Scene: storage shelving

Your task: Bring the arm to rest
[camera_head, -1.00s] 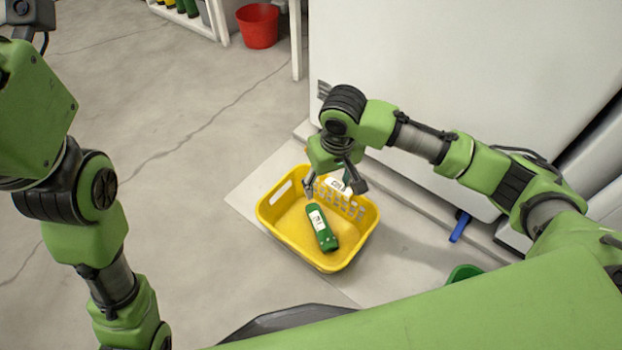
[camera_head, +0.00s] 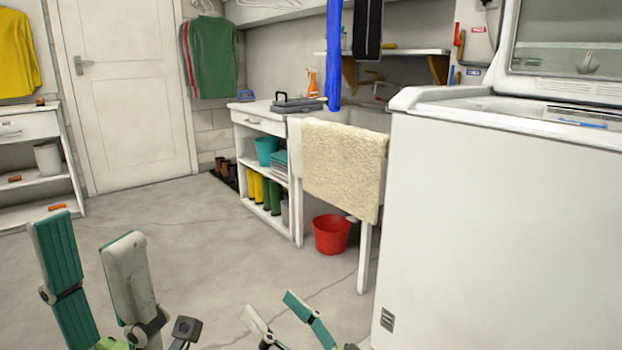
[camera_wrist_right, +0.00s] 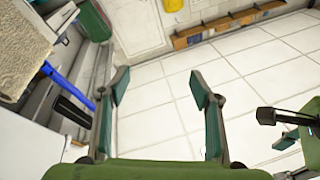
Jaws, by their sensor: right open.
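My left gripper (camera_head: 87,228) stands at the bottom left of the head view, its two teal-padded fingers pointing up and apart with nothing between them. My right gripper (camera_head: 270,303) shows only by its fingertips at the bottom middle of the head view. In the right wrist view the right gripper (camera_wrist_right: 158,80) is open and empty, with bare tiled floor beyond its fingers. Part of my left gripper also shows at the right edge of that view. Most of both arms is hidden below the head view.
A white washing machine (camera_head: 500,230) fills the right side. Ahead are a sink with a beige towel (camera_head: 345,165), a red bucket (camera_head: 331,235) under it, and a white shelf unit (camera_head: 262,125). A door (camera_head: 122,90) is at back left. The floor (camera_head: 200,245) between is clear.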

